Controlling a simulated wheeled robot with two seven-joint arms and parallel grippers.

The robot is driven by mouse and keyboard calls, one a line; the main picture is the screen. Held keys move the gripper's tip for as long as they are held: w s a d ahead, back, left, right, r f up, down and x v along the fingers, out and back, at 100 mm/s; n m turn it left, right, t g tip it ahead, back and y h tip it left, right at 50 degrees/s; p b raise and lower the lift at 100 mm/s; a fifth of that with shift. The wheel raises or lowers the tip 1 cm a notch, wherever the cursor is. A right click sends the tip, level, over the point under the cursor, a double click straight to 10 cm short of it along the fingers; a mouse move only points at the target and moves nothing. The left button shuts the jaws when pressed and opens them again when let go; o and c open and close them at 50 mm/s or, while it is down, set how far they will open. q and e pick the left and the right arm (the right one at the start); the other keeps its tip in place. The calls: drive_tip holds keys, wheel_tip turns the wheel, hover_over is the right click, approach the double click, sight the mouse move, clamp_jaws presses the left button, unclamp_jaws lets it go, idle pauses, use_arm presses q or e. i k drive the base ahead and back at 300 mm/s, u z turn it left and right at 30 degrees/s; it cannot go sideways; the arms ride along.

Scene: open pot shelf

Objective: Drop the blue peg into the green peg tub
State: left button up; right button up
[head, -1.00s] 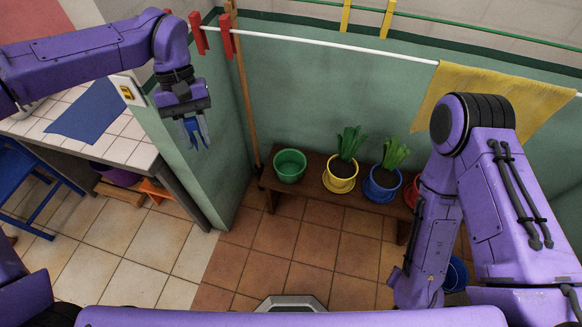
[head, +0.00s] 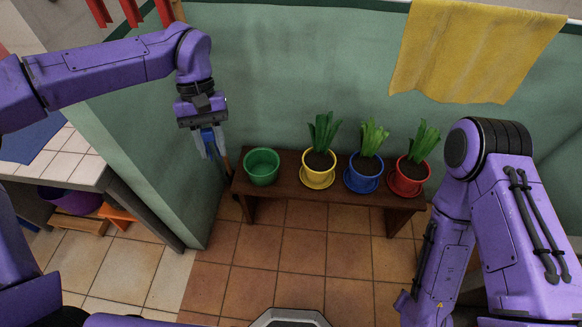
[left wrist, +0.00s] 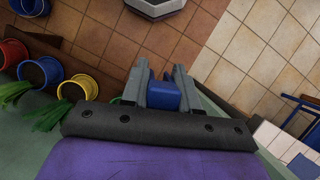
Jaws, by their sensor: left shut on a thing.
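The green peg tub (head: 262,168) stands on the left end of the dark wooden bench in the head view. It looks empty. In the left wrist view only a sliver of green shows beside the jaws, and my gripper hides the rest. My left gripper (head: 211,150) points down, just left of the tub in the head view and above it in the picture. It is shut on the blue peg (left wrist: 164,96), which sits between the two fingers in the left wrist view. My right arm is folded at the right, and its gripper is out of view.
Potted plants in a yellow pot (head: 318,178), a blue pot (head: 363,180) and a red pot (head: 408,182) stand right of the tub on the bench (head: 290,190). A green wall is behind and left. A yellow cloth (head: 475,50) hangs above. Red pegs (head: 131,10) hang top left.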

sight(262, 168)
drive_tip(key=z, duration=1.05)
drive_tip(key=k, duration=1)
drive_tip(key=u, duration=0.5)
drive_tip(key=i, duration=1.5)
